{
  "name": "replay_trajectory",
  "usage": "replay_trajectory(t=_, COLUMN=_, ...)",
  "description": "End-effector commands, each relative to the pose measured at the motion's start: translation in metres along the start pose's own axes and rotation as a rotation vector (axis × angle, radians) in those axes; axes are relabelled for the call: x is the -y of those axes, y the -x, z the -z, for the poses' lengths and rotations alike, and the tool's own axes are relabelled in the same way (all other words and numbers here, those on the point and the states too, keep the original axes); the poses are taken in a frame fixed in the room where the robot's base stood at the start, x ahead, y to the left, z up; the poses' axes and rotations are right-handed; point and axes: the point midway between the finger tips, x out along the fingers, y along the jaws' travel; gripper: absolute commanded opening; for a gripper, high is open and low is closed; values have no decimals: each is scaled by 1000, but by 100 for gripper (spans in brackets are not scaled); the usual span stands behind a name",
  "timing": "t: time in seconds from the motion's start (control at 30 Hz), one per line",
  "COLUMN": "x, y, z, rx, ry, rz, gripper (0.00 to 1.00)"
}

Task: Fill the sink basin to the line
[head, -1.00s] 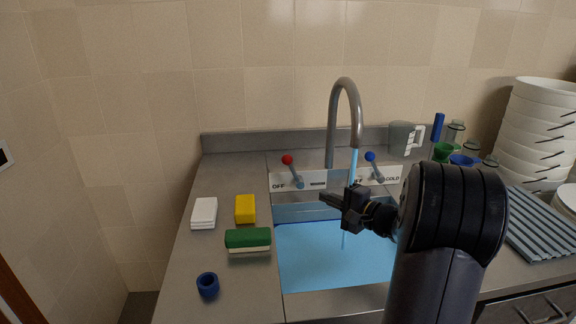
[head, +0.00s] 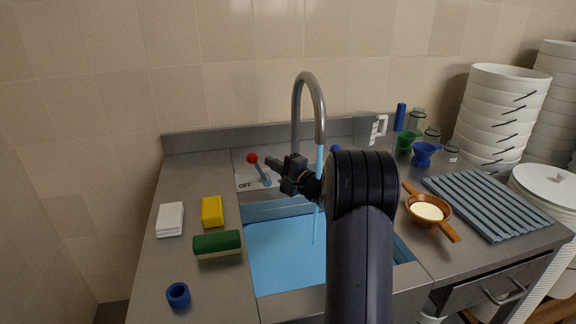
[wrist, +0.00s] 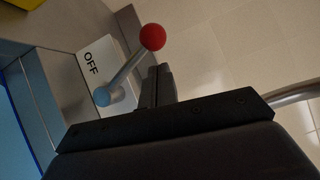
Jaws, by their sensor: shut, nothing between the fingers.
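The sink basin (head: 250,289) holds blue water (head: 275,250); I cannot make out a fill line. A blue stream (head: 320,165) runs from the curved grey faucet (head: 297,105) into it. The red-knobbed lever (head: 259,170) leans left at a plate marked OFF; it also shows in the wrist view (wrist: 127,70). The blue-knobbed lever (head: 335,149) is mostly hidden behind my arm. My gripper (head: 276,163) is shut and empty, just right of the red lever. In the wrist view its fingertips (wrist: 158,72) are close beside the lever; I cannot tell whether they touch.
Left of the basin lie a white block (head: 170,219), a yellow sponge (head: 212,211), a green-topped sponge (head: 217,244) and a blue ring (head: 178,294). At right are a strainer (head: 428,211), a ridged mat (head: 490,203) and stacked white tubs (head: 500,110).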

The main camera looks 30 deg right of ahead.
Motion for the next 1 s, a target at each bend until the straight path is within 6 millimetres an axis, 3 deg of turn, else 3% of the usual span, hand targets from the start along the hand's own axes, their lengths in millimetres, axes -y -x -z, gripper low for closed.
replay_trajectory(t=0.2, x=0, y=-11, z=-11, rx=0, ry=0, rz=0, gripper=0)
replay_trajectory(t=0.57, x=-1, y=-12, z=-12, rx=0, ry=3, rz=-1, gripper=0)
replay_trajectory(t=1.0, x=-4, y=-23, z=-27, rx=3, ry=104, rz=-69, gripper=0)
